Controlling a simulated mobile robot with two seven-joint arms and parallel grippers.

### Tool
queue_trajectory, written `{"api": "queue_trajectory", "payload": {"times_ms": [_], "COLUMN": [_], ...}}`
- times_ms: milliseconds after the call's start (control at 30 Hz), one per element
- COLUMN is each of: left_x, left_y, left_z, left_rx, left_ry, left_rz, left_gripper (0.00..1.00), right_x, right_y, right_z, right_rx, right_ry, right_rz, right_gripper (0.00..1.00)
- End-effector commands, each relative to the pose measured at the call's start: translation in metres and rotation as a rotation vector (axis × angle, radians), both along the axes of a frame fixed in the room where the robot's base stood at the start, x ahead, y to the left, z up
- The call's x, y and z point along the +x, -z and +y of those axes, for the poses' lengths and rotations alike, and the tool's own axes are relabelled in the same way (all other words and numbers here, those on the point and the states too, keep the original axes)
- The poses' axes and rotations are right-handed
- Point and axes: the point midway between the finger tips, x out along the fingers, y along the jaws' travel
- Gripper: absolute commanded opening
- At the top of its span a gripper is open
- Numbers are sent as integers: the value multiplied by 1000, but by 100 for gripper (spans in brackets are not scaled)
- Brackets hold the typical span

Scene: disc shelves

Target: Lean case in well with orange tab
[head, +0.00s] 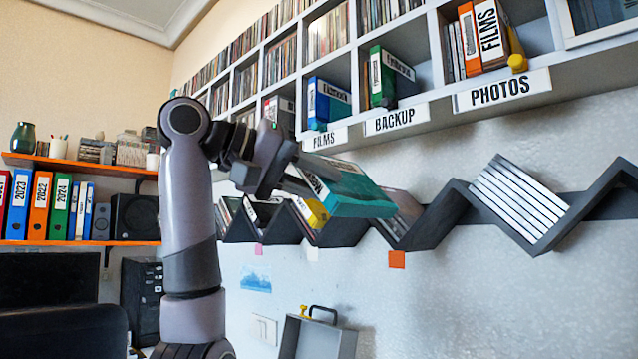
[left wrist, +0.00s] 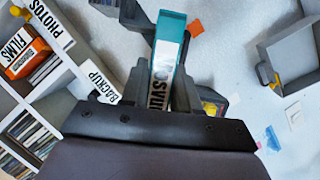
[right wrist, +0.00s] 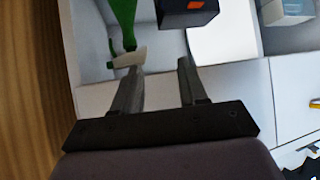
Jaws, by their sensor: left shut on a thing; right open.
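My left gripper (head: 292,182) is shut on a teal case (head: 352,195) with a white lettered label. It holds the case tilted in front of the dark zigzag shelf, and the case hides part of the wells behind it. The case also shows between the fingers in the left wrist view (left wrist: 168,48). An orange tab (head: 397,260) is on the wall below a well just right of the case; it also shows in the left wrist view (left wrist: 194,28). That well holds some leaning cases (head: 403,212). My right gripper (right wrist: 159,78) is open, with nothing between its fingers.
The zigzag shelf (head: 437,222) runs along the wall; a right well holds several white-edged cases (head: 520,203). A pink tab (head: 259,249) and a white tab (head: 312,255) mark other wells. Labelled cubbies (head: 440,110) overhang above. A grey open box (head: 318,338) is below.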

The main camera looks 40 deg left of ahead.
Motion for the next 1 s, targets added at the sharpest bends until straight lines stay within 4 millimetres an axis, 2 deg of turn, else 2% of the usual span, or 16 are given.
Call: {"api": "queue_trajectory", "payload": {"times_ms": [267, 1000], "left_x": [4, 76], "left_y": [-1, 0], "left_z": [0, -6], "left_rx": [-1, 0], "left_ry": [2, 3], "left_rz": [-2, -2], "left_gripper": [0, 0], "right_x": [-2, -4], "right_y": [-1, -26], "right_z": [1, -5], "right_rx": [3, -15], "right_ry": [3, 9], "right_rz": [5, -8], "right_gripper": [43, 43]}}
